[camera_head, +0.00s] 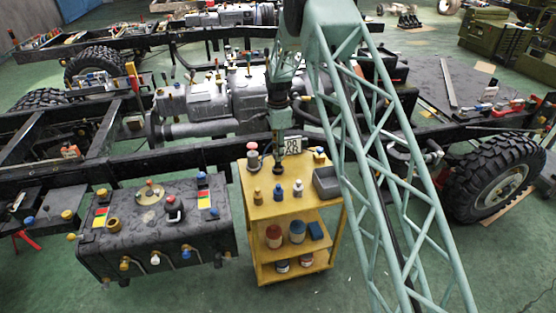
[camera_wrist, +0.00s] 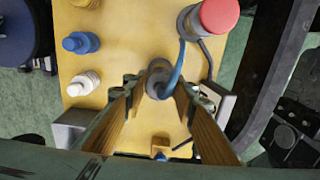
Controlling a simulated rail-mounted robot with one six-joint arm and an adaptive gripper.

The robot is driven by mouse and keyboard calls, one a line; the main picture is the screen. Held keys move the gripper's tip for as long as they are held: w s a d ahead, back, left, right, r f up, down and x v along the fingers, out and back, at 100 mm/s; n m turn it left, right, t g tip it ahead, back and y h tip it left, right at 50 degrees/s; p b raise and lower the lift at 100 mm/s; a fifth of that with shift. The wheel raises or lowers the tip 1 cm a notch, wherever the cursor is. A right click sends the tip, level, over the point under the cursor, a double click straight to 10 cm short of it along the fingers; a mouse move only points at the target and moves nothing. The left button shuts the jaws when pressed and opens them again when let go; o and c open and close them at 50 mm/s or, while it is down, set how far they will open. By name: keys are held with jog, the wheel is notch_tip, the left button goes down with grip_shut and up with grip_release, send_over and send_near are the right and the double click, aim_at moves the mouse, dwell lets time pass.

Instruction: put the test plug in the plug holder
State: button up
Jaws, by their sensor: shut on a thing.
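My gripper (camera_head: 278,160) is above the top of the yellow cart (camera_head: 265,212), pointing down. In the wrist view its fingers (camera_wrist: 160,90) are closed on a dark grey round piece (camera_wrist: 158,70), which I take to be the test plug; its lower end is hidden. A blue strap or cable (camera_wrist: 176,68) runs up from beside it. A small yellow block with a blue part (camera_head: 320,157) stands at the cart's back right. A grey piece with a red top (camera_wrist: 218,17) is near the held piece. I cannot tell which thing is the plug holder.
Brass (camera_head: 257,194), blue (camera_head: 278,192) and white (camera_head: 298,188) fittings stand along the cart's front, with a grey bin (camera_head: 326,182) to their right. A card marked 28 (camera_head: 292,145) is behind. A black tank (camera_head: 155,235) and chassis rails flank the cart.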

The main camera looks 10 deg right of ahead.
jog(key=shift+f+b, duration=0.3)
jog(key=shift+f, duration=1.55)
jog(key=shift+f, duration=0.1)
jog(key=o, duration=0.9)
notch_tip(320, 180, up, 12)
jog(key=shift+f+p, duration=0.2)
jog(key=shift+p, duration=0.7)
jog(key=shift+r, duration=0.35)
